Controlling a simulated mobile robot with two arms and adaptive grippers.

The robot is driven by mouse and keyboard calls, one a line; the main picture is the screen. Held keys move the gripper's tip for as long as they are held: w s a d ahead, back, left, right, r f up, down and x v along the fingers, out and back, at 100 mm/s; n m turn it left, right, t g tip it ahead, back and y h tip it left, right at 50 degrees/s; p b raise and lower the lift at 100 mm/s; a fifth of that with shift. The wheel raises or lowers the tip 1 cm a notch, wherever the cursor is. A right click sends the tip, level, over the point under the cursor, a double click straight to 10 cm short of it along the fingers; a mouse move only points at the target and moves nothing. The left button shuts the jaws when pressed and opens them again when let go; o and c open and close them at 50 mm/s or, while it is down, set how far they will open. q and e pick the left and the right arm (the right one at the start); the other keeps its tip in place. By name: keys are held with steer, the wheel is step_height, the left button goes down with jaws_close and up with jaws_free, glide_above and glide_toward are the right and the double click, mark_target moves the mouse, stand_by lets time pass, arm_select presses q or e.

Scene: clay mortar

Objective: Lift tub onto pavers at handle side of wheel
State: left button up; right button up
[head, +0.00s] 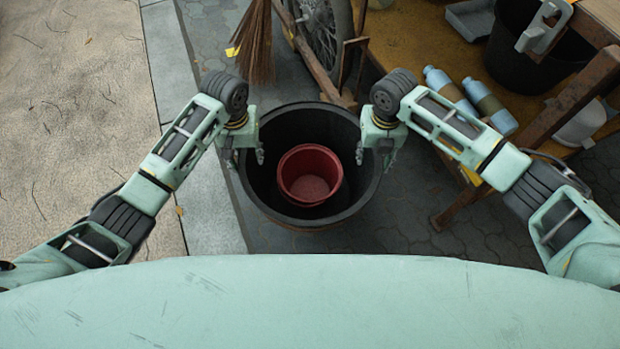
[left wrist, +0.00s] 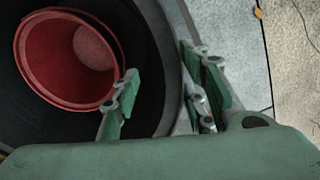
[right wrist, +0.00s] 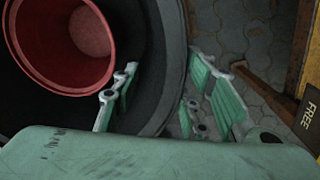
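A large black tub (head: 258,191) stands on the grey ground in the middle of the head view, with a red bucket (head: 309,175) inside it. My left gripper (head: 243,157) is at the tub's left rim. In the left wrist view its fingers are apart, one inside the tub wall (left wrist: 160,50) and the other outside. My right gripper (head: 374,157) is at the right rim, with its fingers likewise apart on either side of the wall (right wrist: 172,60). A spoked wheel (head: 322,35) stands behind the tub. Grey pavers (head: 415,215) lie right of the tub.
A wooden bar (head: 315,70) slants beside the wheel, close behind the tub. A straw broom (head: 257,45) hangs left of it. A bench with two blue bottles (head: 449,88) and a black bucket (head: 530,60) is at right. Pale ground (head: 75,90) lies left beyond a stone kerb.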

arm_select(q)
steer(key=shift+f, duration=0.45)
arm_select(e)
steer(key=shift+f, duration=0.4)
arm_select(q)
jaws_close()
arm_select(e)
jaws_close()
